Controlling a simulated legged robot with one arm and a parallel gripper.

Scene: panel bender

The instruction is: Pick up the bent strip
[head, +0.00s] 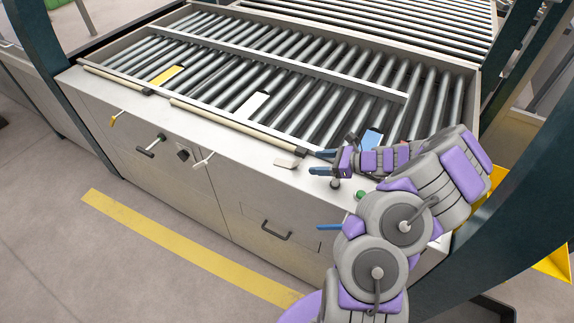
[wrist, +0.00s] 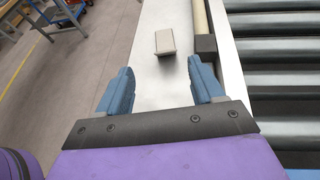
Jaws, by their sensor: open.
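The bent strip (head: 286,163) is a small pale beige piece lying on the metal ledge along the front of the roller bed. In the wrist view the bent strip (wrist: 165,42) shows a folded edge and lies ahead of the fingertips, roughly between their lines. My gripper (head: 318,163) is to the right of the strip in the head view, with its blue fingers pointing at it. In the wrist view my gripper (wrist: 160,72) is open and empty, with a gap between it and the strip.
A beige rail (head: 240,127) with a dark end block (wrist: 204,44) runs along the ledge beside the strip. The rollers (head: 330,110) carry flat yellow (head: 167,75), white (head: 253,103) and blue (head: 372,140) pieces. Handles and levers stick out of the cabinet front (head: 190,165).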

